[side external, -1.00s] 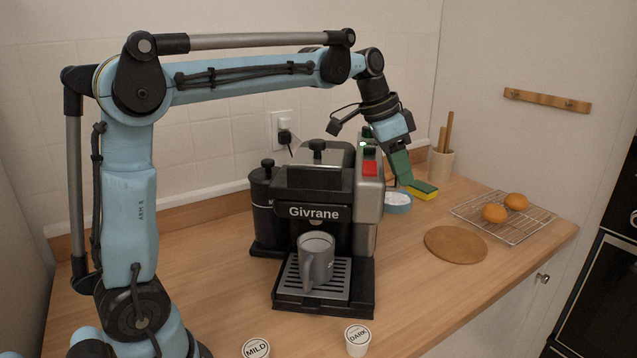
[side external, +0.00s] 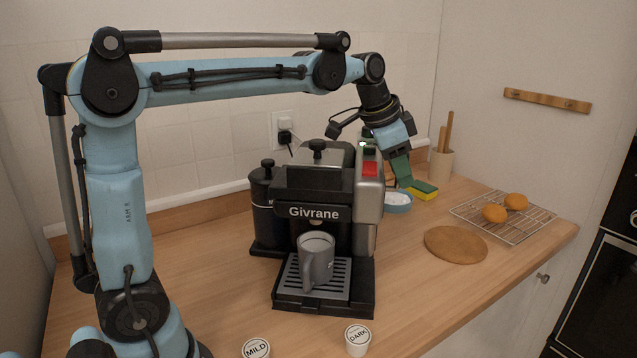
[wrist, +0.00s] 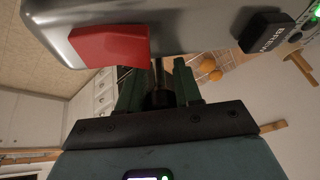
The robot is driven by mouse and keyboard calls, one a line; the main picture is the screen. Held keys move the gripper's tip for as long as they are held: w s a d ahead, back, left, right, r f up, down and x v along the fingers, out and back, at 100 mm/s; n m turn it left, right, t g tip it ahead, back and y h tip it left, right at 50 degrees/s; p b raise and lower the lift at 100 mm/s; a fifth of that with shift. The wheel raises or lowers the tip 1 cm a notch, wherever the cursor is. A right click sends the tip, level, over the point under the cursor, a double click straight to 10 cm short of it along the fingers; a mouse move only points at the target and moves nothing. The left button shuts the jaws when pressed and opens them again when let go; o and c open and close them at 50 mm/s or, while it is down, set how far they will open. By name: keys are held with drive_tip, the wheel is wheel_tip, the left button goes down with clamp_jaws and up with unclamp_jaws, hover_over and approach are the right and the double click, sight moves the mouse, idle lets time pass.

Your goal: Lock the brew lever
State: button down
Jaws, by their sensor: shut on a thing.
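The coffee machine (side external: 320,190), marked "Givrane", stands on the counter with a grey mug (side external: 316,258) on its drip tray. My gripper (side external: 403,184) is at the machine's right side, its fingertips partly hidden behind the machine in the side external view. In the wrist view my gripper (wrist: 158,88) has its two green fingers on either side of a dark lever with a metal shaft (wrist: 158,68), which I take to be the brew lever. The gripper is shut on it. A red part (wrist: 108,46) and a black tab reading "BREW" (wrist: 266,32) sit on the machine's side.
Two pods, MILD (side external: 256,349) and DARK (side external: 358,338), stand in front.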

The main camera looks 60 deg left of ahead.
drive_tip(key=c, duration=0.9)
unclamp_jaws()
drive_tip(key=shift+o, duration=0.2)
drive_tip(key=v, duration=1.2)
drive_tip(key=shift+r, duration=0.1)
